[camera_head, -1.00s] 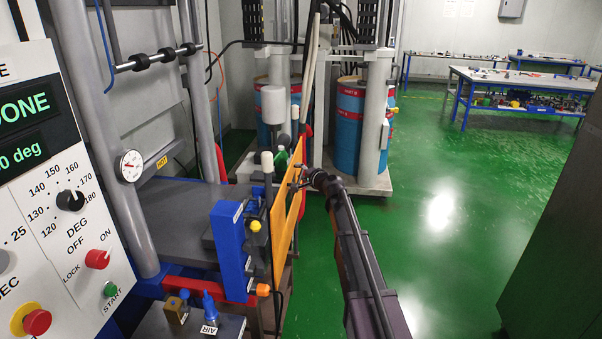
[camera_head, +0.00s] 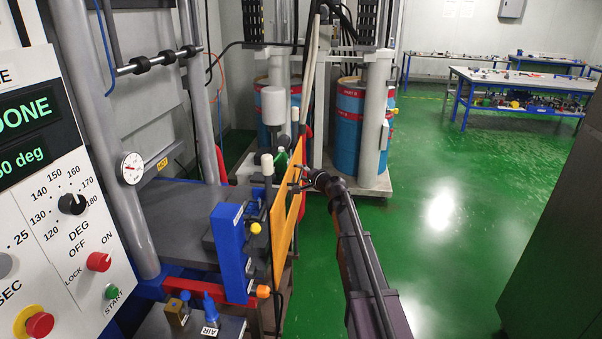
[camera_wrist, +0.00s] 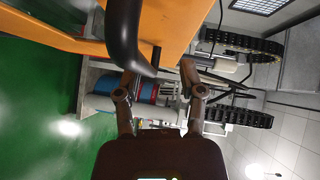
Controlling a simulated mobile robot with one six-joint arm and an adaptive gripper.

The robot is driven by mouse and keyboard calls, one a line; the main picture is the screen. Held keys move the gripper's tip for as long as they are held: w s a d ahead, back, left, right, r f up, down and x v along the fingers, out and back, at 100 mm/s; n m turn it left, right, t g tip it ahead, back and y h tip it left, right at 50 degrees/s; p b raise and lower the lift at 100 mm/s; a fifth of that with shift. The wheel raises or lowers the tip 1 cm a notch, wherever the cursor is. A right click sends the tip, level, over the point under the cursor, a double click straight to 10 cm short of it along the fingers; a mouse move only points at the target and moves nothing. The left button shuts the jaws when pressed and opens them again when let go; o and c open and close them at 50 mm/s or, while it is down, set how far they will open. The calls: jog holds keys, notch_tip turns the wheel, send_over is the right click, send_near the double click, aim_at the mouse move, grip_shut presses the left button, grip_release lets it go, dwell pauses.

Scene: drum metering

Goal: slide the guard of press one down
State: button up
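The guard of the press (camera_head: 287,225) is an upright orange panel on the right side of the press. It also fills the upper left of the wrist view (camera_wrist: 175,25). A thick black curved handle (camera_wrist: 125,38) stands out from the guard in the wrist view. My gripper (camera_head: 300,178) is at the guard's right face in the head view. In the wrist view my gripper (camera_wrist: 160,74) has its fingers spread, with the handle's lower end close to the gap between them. I cannot tell whether the fingers touch the handle.
The control panel (camera_head: 70,215) of the press stands at the left, its display reading DONE. A blue block (camera_head: 231,250) is beside the guard. Blue drums (camera_head: 349,125) stand behind on a pale base. Green floor (camera_head: 460,230) is clear to the right, up to a dark cabinet (camera_head: 560,230).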

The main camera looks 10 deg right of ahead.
jog(key=p+v, duration=0.2)
jog(key=v, duration=1.2)
jog(key=shift+s+d, duration=0.15)
jog(key=shift+s, duration=0.1)
dwell(1.4)
jog(key=shift+w+r, duration=0.1)
dwell(0.5)
